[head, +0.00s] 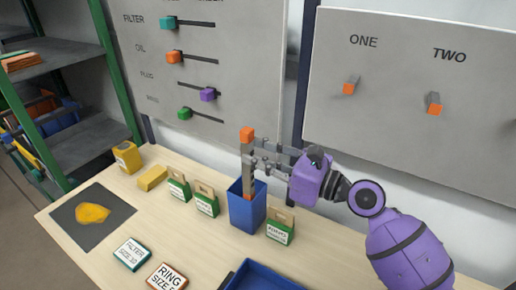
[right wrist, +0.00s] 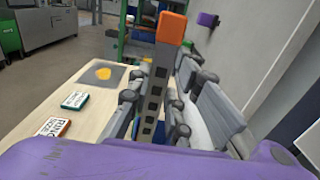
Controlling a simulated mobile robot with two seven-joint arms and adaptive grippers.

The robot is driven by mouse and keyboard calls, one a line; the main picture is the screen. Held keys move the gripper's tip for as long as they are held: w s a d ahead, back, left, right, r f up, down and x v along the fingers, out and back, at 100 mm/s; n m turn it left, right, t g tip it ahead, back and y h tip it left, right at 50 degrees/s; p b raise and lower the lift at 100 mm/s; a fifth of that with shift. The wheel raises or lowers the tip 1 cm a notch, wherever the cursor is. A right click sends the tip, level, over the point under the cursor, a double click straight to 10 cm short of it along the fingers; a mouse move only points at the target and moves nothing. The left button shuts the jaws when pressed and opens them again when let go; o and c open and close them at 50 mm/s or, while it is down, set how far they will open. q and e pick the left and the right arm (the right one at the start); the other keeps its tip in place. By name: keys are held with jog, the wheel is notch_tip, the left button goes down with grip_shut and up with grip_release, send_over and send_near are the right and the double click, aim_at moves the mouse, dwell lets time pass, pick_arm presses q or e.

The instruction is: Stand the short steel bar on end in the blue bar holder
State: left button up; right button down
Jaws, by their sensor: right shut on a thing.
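The short steel bar (head: 247,172) is grey with orange ends and stands upright in my right gripper (head: 252,158). The gripper is shut on it around the middle, coming from the right. The bar's lower orange end shows at the mouth of the blue bar holder (head: 247,212), an open-topped box on the table; how deep it reaches is hard to tell. In the right wrist view the bar (right wrist: 154,92) stands between the fingers of the gripper (right wrist: 156,98), orange end up. My left gripper is not in view.
Green-and-white boxes (head: 279,228) stand close on both sides of the holder. A blue tray (head: 262,276) lies in front. Yellow blocks (head: 152,178) and a dark mat (head: 92,214) are at left. Grey panels with pegs (head: 435,104) stand behind the table.

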aim_at(252, 174)
jog(key=shift+f+b, duration=0.9)
jog(key=shift+f, duration=1.5)
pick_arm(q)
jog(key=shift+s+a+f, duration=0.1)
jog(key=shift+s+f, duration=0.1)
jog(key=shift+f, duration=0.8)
pick_arm(e)
jog(key=shift+f, duration=0.3)
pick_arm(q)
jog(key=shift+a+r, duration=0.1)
pick_arm(e)
jog(key=c, duration=1.8)
grip_release()
jog(key=shift+o, duration=1.3)
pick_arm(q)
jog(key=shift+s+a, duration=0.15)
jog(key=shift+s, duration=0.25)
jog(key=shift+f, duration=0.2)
